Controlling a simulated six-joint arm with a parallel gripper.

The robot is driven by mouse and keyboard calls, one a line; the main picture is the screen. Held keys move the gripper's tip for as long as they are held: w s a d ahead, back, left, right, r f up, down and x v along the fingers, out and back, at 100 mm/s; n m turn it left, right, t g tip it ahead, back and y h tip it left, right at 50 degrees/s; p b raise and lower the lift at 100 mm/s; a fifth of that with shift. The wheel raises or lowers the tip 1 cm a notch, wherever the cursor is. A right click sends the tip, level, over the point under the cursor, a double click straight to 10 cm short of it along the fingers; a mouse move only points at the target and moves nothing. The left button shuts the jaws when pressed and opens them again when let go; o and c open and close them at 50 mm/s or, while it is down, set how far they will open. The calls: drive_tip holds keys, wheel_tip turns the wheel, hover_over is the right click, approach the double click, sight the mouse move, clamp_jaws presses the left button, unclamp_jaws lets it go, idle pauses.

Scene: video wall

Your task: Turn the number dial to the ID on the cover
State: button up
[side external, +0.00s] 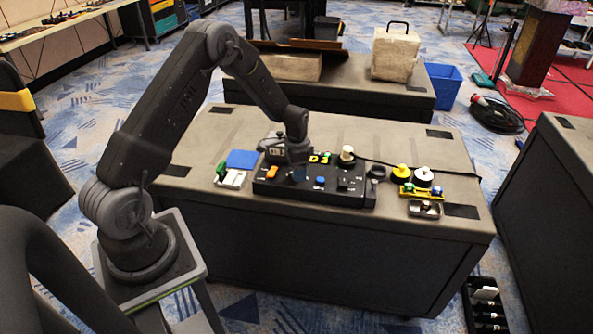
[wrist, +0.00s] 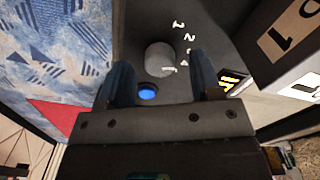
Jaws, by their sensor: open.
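In the wrist view, the grey round number dial (wrist: 159,55) stands on a dark panel. Painted white numbers (wrist: 186,43) curve along its right side, and a small white mark shows on its lower right edge. My gripper (wrist: 160,64) is open, its two bluish fingers on either side of the dial with gaps visible. In the side view, my gripper (side external: 290,172) is low over the black panel (side external: 345,195); the dial is hidden there.
A blue square pad (side external: 242,159) lies to the left. Yellow and white parts (side external: 412,180) stand to the right.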

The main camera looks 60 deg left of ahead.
drive_tip(key=shift+f, duration=0.5)
drive_tip(key=c, duration=0.9)
